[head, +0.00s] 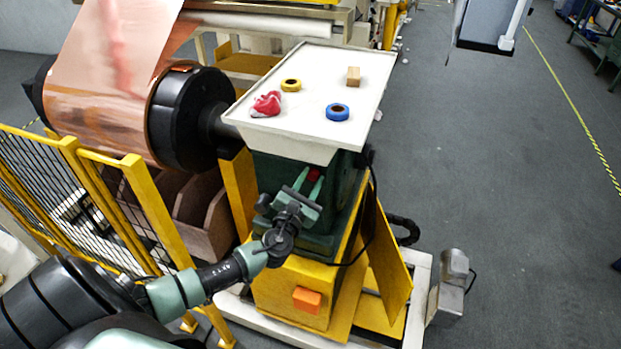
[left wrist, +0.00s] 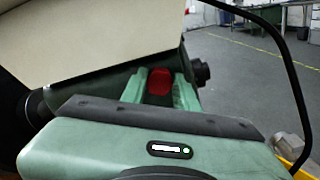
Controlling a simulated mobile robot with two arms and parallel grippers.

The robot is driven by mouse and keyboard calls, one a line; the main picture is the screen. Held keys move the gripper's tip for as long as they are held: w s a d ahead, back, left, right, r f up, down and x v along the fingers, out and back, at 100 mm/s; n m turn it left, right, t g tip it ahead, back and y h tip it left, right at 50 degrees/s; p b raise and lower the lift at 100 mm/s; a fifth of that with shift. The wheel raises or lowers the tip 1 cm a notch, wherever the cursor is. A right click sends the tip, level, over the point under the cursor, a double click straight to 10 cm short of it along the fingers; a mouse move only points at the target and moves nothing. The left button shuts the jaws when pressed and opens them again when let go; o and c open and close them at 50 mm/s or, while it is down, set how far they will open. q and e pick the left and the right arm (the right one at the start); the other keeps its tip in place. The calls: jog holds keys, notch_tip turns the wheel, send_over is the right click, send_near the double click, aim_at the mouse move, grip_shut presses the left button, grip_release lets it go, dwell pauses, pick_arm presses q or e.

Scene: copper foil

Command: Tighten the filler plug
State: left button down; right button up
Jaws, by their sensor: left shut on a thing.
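The filler plug is a small red knob (head: 314,175) on the side of the dark green housing (head: 268,172), just below the white tray. In the left wrist view the red plug (left wrist: 159,82) sits between the two green fingers. My left gripper (head: 308,180) reaches the plug from the front and is shut on it. The fingers hide the plug's sides and its seat. My right gripper is not in view.
A yellow mesh fence (head: 150,205) stands left. Floor at right is open.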

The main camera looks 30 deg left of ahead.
pick_arm(q)
jog(key=shift+f+m, duration=0.1)
jog(key=shift+m, duration=0.6)
jog(key=c, duration=1.1)
grip_release()
jog(key=shift+o, duration=0.2)
jog(key=b+v, duration=0.1)
jog(key=v, duration=0.6)
jog(key=shift+s+b, duration=0.4)
